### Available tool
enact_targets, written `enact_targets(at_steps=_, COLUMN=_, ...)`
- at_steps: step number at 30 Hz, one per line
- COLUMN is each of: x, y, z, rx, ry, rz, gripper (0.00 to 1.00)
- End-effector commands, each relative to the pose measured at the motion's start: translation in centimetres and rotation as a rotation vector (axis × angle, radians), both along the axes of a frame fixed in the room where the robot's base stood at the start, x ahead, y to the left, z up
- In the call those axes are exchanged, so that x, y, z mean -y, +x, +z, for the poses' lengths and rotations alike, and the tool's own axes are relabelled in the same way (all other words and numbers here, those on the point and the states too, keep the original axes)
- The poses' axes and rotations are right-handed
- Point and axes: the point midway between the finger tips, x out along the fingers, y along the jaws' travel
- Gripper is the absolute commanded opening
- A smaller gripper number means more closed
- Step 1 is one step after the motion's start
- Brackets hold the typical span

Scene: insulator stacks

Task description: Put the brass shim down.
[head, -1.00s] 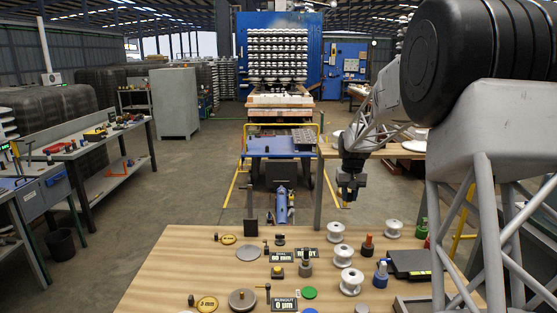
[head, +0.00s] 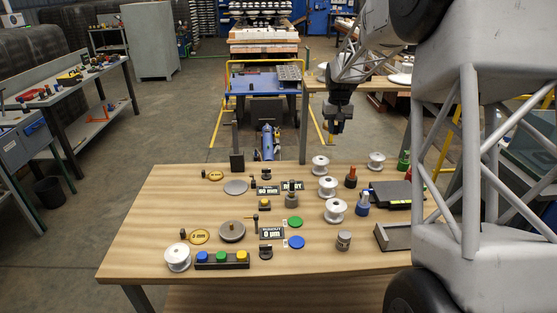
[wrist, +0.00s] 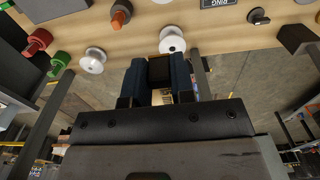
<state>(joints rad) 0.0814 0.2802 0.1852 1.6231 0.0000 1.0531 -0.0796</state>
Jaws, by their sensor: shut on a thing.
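My gripper (head: 338,122) hangs in the air past the far edge of the table, clear of the tabletop. In the wrist view its two blue fingers (wrist: 160,82) are closed on a small dark-brown piece (wrist: 160,70). A yellowish patch between the fingers fits the brass shim, but its shape is mostly hidden.
The wooden table (head: 150,240) holds white spools (head: 335,211), grey discs (head: 232,231), dark signs (head: 271,233), a button box (head: 222,260) and a grey tray (head: 395,240). Bare wood shows at the left and along the front. A blue trolley (head: 262,83) stands beyond.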

Motion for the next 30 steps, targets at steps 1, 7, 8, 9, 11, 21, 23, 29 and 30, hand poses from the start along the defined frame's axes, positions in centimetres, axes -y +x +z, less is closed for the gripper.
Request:
enact_targets(at_steps=1, x=-0.1, y=-0.1, z=-0.1, rx=0.000, ry=0.000, rz=-0.002, gripper=0.00)
enact_targets(at_steps=7, x=-1.3, y=-1.6, z=-1.8, rx=-0.001, ry=0.000, rz=-0.041, gripper=0.00)
enact_targets(at_steps=8, x=-1.5, y=-1.9, z=-2.2, rx=-0.001, ry=0.000, rz=-0.051, gripper=0.00)
enact_targets(at_steps=9, x=-2.0, y=-2.5, z=-2.9, rx=-0.001, ry=0.000, rz=-0.065, gripper=0.00)
enact_targets(at_steps=11, x=-2.7, y=-3.5, z=-4.0, rx=-0.002, ry=0.000, rz=-0.090, gripper=0.00)
enact_targets(at_steps=21, x=-7.1, y=-11.3, z=-11.1, rx=-0.002, ry=-0.001, rz=-0.270, gripper=0.00)
enact_targets(at_steps=23, x=-7.8, y=-12.6, z=-12.1, rx=-0.002, ry=-0.001, rz=-0.298, gripper=0.00)
enact_targets(at_steps=29, x=-9.0, y=-15.8, z=-14.5, rx=0.000, ry=0.000, rz=-0.368, gripper=0.00)
enact_targets(at_steps=30, x=-9.2, y=-16.2, z=-14.7, rx=0.001, ry=0.000, rz=-0.376, gripper=0.00)
